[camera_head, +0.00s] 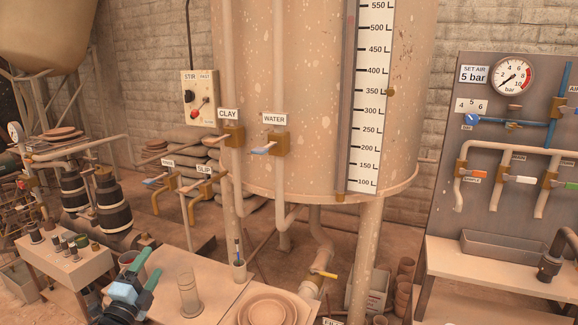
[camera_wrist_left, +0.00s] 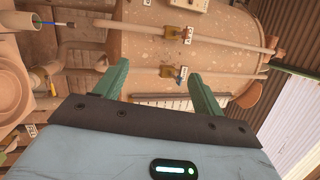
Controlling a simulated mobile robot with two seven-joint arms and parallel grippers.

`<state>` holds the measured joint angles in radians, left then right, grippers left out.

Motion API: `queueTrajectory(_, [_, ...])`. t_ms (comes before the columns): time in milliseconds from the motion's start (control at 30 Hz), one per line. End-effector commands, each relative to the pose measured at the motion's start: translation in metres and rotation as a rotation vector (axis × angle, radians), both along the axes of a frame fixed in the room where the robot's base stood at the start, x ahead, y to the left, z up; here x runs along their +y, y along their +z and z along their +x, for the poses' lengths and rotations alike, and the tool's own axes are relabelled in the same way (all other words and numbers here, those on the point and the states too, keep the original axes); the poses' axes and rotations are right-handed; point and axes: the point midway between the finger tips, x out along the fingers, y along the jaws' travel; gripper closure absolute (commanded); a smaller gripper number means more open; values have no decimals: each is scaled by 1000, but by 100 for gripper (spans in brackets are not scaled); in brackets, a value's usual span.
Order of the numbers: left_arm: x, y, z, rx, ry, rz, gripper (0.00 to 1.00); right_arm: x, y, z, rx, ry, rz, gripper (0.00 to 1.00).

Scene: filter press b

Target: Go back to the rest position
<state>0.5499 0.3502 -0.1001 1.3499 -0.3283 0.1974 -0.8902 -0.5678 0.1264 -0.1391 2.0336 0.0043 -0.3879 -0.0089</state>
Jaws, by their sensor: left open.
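My left gripper (camera_head: 148,264) is low at the left in the head view, with its green fingers pointing up and away. It is open, with nothing between its fingers. The left wrist view shows the two green fingers (camera_wrist_left: 157,70) spread apart, with the large tank (camera_wrist_left: 130,50) beyond them. My right gripper does not show in either view.
A table with a glass cylinder (camera_head: 189,292), a round plate (camera_head: 267,308) and a cup (camera_head: 239,270) is close by my left gripper. The big tank (camera_head: 300,100) stands behind, with clay (camera_head: 234,135) and water (camera_head: 277,143) valves. A gauge panel (camera_head: 500,135) stands at right.

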Motion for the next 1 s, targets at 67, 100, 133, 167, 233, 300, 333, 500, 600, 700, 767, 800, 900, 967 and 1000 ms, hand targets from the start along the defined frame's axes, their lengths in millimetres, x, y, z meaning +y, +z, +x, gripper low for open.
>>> queueTrajectory(67, [13, -13, 4, 95, 23, -214, 31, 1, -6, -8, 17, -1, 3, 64])
queueTrajectory(100, [18, -20, 6, 140, 36, -325, 31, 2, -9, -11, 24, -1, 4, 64])
queueTrajectory(133, [22, -26, 6, 171, 46, -403, 31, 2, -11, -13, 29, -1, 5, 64])
queueTrajectory(167, [26, -31, 7, 200, 57, -478, 31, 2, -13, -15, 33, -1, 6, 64])
queueTrajectory(233, [32, -42, 8, 256, 82, -636, 31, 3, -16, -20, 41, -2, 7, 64])
queueTrajectory(300, [37, -53, 7, 304, 106, -772, 31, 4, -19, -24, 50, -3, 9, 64])
queueTrajectory(333, [38, -57, 7, 322, 118, -827, 31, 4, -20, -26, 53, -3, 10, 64])
queueTrajectory(500, [45, -79, 4, 404, 179, -1103, 31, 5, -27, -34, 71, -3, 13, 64])
queueTrajectory(600, [47, -91, 1, 445, 219, -1249, 31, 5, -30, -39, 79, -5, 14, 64])
queueTrajectory(700, [32, -121, -21, 491, 222, -1254, 31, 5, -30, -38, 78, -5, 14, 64])
queueTrajectory(767, [24, -136, -34, 516, 224, -1256, 31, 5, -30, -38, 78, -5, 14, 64])
queueTrajectory(800, [18, -146, -43, 533, 225, -1258, 31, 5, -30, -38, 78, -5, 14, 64])
queueTrajectory(900, [3, -172, -70, 580, 231, -1265, 31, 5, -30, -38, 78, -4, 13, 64])
queueTrajectory(967, [-8, -189, -89, 612, 234, -1272, 31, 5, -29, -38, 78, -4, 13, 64])
queueTrajectory(1000, [-15, -200, -104, 636, 237, -1276, 31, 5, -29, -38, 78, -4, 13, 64])
